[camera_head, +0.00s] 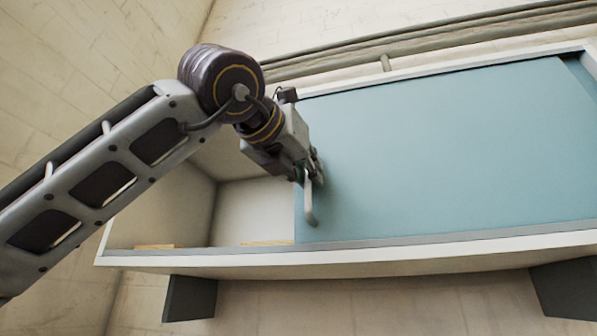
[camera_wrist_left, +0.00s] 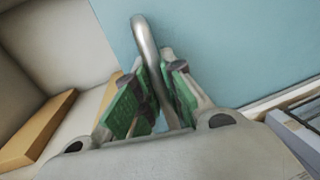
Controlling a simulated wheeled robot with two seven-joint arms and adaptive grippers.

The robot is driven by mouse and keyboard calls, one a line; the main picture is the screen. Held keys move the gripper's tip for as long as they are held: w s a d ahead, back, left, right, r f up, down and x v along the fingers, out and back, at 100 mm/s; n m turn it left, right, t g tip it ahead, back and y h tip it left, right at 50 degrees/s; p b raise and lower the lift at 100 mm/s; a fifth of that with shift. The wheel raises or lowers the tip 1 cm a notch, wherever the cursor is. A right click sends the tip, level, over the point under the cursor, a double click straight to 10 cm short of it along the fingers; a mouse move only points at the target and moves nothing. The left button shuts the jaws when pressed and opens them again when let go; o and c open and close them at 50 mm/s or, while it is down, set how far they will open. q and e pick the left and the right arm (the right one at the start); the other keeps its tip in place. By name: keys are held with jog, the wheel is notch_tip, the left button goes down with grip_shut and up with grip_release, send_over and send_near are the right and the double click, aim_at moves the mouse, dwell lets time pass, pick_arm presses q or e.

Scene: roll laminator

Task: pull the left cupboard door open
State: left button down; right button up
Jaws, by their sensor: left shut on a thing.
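The left cupboard door is a blue sliding panel (camera_head: 420,150) in a white wall cupboard (camera_head: 200,262). The left end of the cupboard stands open, with the door's left edge to the right of the gap. A metal bar handle (camera_head: 309,205) is fixed upright near that edge. My left gripper (camera_head: 312,172) is shut on the handle. In the left wrist view the green-padded fingers (camera_wrist_left: 155,98) close around the handle (camera_wrist_left: 145,40), with the blue door (camera_wrist_left: 220,45) behind. My right gripper is not in view.
Wooden pieces (camera_head: 265,242) lie on the cupboard floor in the open left part; one shows in the left wrist view (camera_wrist_left: 38,130). Another blue panel (camera_head: 580,75) shows at the far right. Dark brackets (camera_head: 190,298) hang below, and pipes (camera_head: 430,42) run above.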

pick_arm(q)
jog(key=c, duration=1.5)
grip_release()
jog(key=v, duration=1.2)
jog(key=shift+w, duration=0.1)
